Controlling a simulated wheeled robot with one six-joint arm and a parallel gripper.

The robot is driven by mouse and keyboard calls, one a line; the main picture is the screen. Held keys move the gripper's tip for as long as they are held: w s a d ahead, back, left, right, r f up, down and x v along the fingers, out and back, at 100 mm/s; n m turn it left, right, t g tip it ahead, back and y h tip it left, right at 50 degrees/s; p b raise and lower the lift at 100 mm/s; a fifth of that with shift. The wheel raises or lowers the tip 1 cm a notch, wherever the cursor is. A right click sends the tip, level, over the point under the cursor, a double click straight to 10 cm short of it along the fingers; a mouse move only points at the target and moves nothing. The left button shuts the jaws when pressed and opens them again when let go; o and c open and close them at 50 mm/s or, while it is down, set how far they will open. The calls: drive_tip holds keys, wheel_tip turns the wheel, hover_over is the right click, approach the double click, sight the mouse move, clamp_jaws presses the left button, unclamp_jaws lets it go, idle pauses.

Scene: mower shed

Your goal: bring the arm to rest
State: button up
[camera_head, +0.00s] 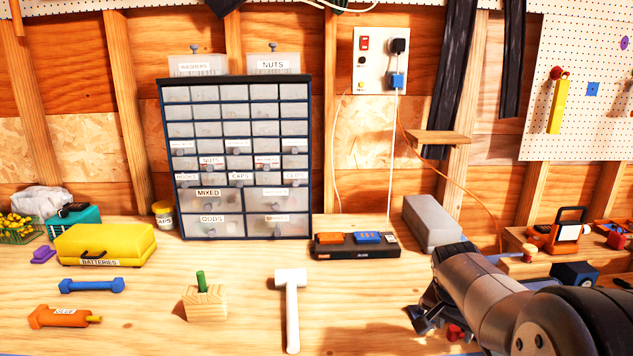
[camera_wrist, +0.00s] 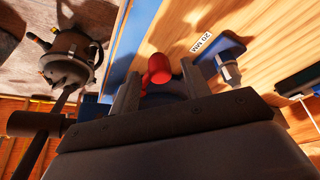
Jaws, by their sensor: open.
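My gripper (camera_head: 424,314) is at the lower right of the head view, low over the workbench (camera_head: 240,335). My arm comes in from the right edge and is bent down to the bench. In the wrist view my gripper (camera_wrist: 157,88) shows its two fingers apart. A red round-ended piece (camera_wrist: 158,68) appears between or just beyond the fingertips; I cannot tell whether it touches them. A red piece (camera_head: 455,332) also shows beside my gripper in the head view, partly hidden by the arm.
An orange work lamp (camera_head: 567,232) is at the right. Bare bench lies around the mallet.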

drive_tip(key=shift+d+f, duration=0.1)
drive_tip(key=shift+f, duration=0.1)
drive_tip(key=shift+s+n, duration=0.4)
drive_tip(key=shift+n, duration=0.4)
